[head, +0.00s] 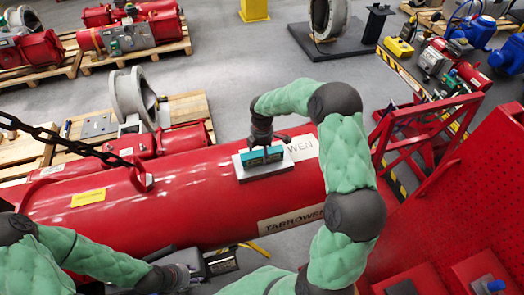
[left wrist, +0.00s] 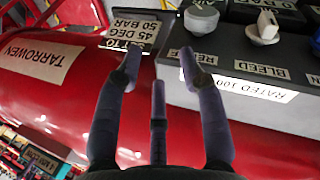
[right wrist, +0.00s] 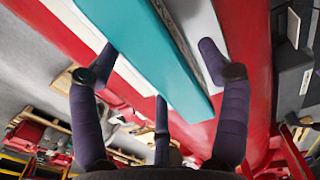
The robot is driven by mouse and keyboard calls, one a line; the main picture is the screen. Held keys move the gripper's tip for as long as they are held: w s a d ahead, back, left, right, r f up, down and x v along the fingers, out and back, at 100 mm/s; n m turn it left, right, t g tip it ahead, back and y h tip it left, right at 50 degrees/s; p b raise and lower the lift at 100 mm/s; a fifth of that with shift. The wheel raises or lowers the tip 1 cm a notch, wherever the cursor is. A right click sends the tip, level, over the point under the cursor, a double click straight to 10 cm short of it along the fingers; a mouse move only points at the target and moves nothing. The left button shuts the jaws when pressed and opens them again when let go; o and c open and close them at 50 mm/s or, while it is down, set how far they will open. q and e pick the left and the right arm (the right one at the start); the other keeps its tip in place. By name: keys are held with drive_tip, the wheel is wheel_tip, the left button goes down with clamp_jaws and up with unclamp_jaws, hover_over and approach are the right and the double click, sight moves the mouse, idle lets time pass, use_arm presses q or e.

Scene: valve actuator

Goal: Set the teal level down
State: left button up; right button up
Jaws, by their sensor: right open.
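The teal level (head: 261,157) lies lengthwise on a pale grey plate (head: 262,173) on top of the red cylinder (head: 180,195). In the right wrist view the teal level (right wrist: 150,50) runs between the spread fingers of my right gripper (right wrist: 157,70). My right gripper (head: 266,138) is open and close over the level, a finger on each side; I cannot tell whether they touch it. My left gripper (head: 187,275) is open and empty, beside a dark control box (head: 220,262) below the cylinder. In the left wrist view the box's panel (left wrist: 245,75) shows knobs and labels.
A dark chain (head: 60,140) hangs over the cylinder's left part. A red step frame (head: 425,135) and a red perforated bench (head: 460,220) stand to the right. Pallets with red actuators (head: 130,35) lie behind.

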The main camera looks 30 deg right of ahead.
sight(262, 150)
wheel_tip(262, 150, up, 12)
drive_tip(key=shift+p, duration=0.3)
drive_tip(key=shift+f, duration=0.2)
